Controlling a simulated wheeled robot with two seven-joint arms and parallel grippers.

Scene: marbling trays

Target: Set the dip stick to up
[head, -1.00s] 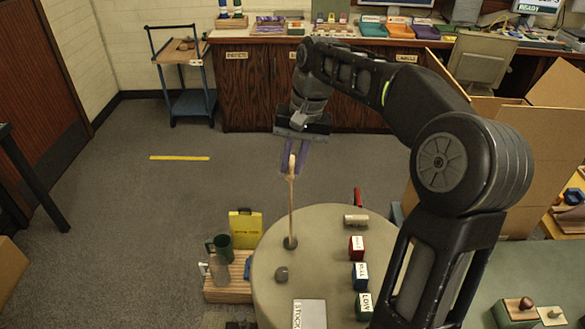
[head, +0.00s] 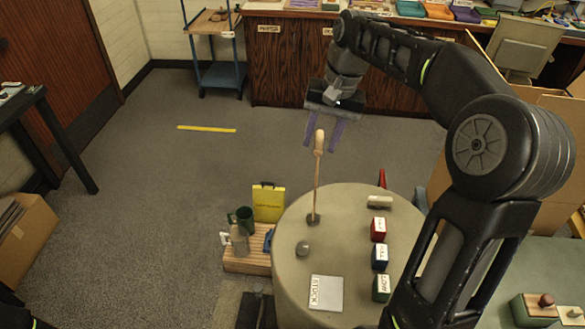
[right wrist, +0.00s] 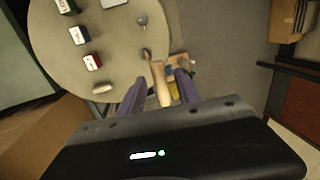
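The dip stick (head: 317,175) is a thin tan rod with a thicker rounded top. It stands nearly upright, leaning slightly, on a small dark base on the round table (head: 340,200). My right gripper (head: 327,143) is above the top of the stick with its purple fingers spread and pointing down. In the right wrist view the stick (right wrist: 161,88) shows between the two spread fingers (right wrist: 158,92), with a gap on each side. My left gripper is not in view.
On the table are a grey knob (head: 303,248), a white STOCK card (head: 326,293), a pale cylinder (head: 379,202), and red (head: 378,229), blue (head: 380,257) and green (head: 381,287) labelled blocks. A wooden crate (head: 247,262) stands beside the table on the left.

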